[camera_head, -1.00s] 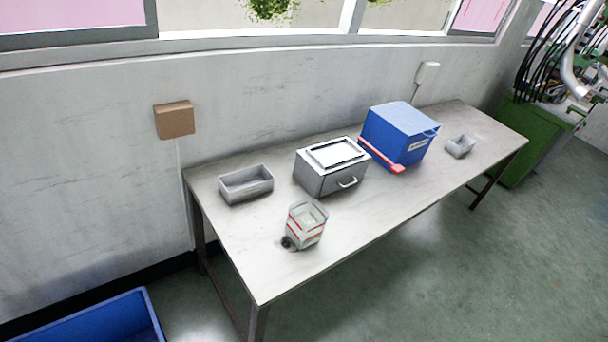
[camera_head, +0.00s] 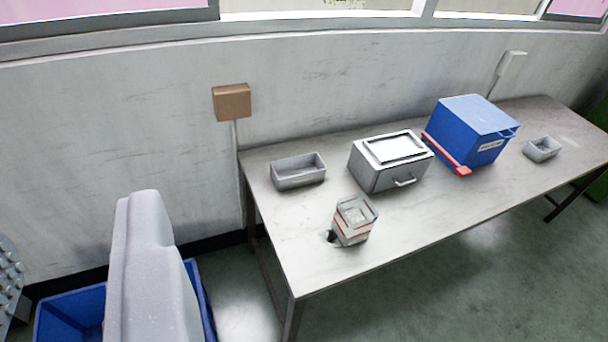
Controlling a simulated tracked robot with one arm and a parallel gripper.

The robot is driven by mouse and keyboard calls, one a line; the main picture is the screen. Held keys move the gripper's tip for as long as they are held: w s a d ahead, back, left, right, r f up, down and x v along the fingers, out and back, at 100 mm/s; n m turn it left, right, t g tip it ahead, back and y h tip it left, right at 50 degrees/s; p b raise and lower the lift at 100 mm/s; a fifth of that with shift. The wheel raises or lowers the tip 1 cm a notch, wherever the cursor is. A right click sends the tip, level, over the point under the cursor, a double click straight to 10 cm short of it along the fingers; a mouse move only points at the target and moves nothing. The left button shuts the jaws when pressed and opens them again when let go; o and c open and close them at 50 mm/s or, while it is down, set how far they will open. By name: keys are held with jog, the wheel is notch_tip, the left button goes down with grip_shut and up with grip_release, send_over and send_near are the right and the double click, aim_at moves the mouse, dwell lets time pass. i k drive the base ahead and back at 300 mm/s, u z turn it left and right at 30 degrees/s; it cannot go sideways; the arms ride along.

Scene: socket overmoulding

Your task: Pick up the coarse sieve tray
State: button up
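No tray can be made out for certain as the coarse sieve tray. A small grey open tray (camera_head: 299,171) sits at the left end of the table, and a smaller grey tray (camera_head: 542,149) sits towards its right end. A metal box (camera_head: 388,172) with a front handle has a framed pale top; whether that top is a sieve is too small to tell. My gripper is not in view.
The long table (camera_head: 300,237) stands along the wall. A blue box (camera_head: 470,131) with a red bar and a clear striped container (camera_head: 354,220) stand on it. A blue bin (camera_head: 72,316) is on the floor, partly hidden by a pale grey rounded body (camera_head: 150,270).

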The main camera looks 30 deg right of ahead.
aim_at(301, 170)
jog(key=i, duration=0.95)
jog(key=u, duration=0.05)
